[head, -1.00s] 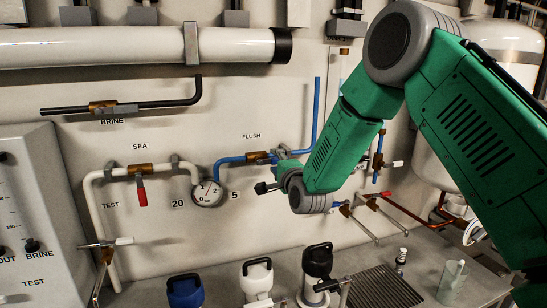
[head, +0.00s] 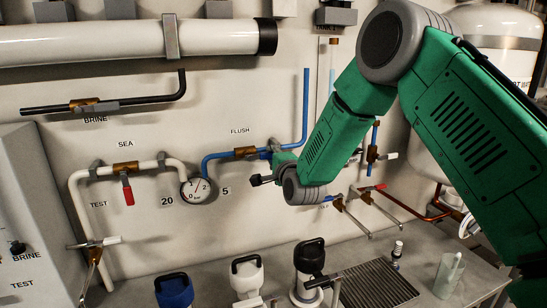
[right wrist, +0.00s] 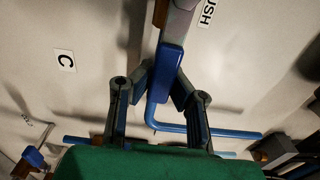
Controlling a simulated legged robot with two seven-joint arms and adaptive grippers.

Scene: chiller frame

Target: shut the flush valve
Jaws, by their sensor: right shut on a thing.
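The flush valve (head: 245,153) has a brass body on the blue pipe under the FLUSH label on the wall. In the right wrist view its blue handle (right wrist: 172,68) lies between my fingers. My right gripper (head: 270,175) is at the valve's right side, and in the right wrist view (right wrist: 163,85) its fingers are shut on the handle. In the head view the wrist and fingers hide most of the handle. My left gripper is not in view.
A round gauge (head: 196,190) sits left of the flush pipe. The sea valve's red handle (head: 128,191) hangs down farther left. Several capped containers, including a blue one (head: 174,292), stand on the bench below, with a dark drain grate (head: 375,288) at right.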

